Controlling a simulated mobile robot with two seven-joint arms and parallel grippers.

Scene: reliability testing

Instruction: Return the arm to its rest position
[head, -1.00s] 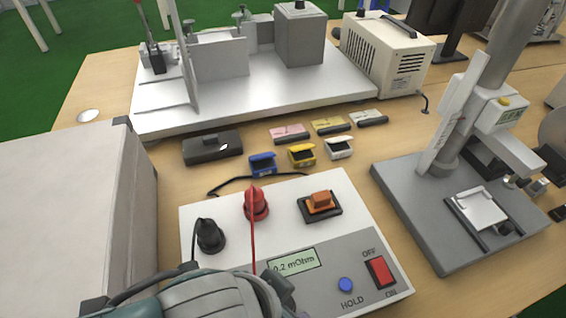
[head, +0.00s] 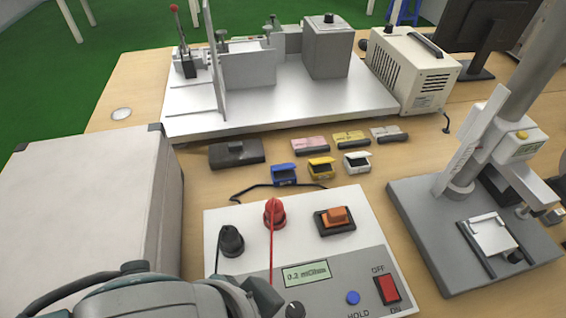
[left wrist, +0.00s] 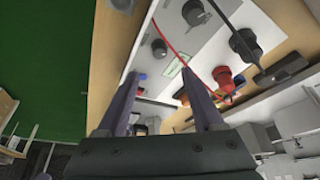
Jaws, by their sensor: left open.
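My left arm (head: 165,298) crosses the bottom left of the head view, in front of the white and grey meter (head: 220,213); its gripper cannot be made out there. In the left wrist view my left gripper (left wrist: 160,80) has its two fingers spread apart, with nothing seen held between them. The meter's panel (left wrist: 175,45) shows beyond the fingers, tilted in that view. The meter has a red plug (head: 274,212) with a red lead, a black plug (head: 231,241) and a lit display (head: 306,273). My right gripper is in neither view.
A large pale box (head: 85,200) stands left of the meter. Small blue, yellow and white boxes (head: 320,168) and a black block (head: 236,153) lie behind it. A grey test stand (head: 480,245) is at right, and a white-based rig (head: 280,115) at the back.

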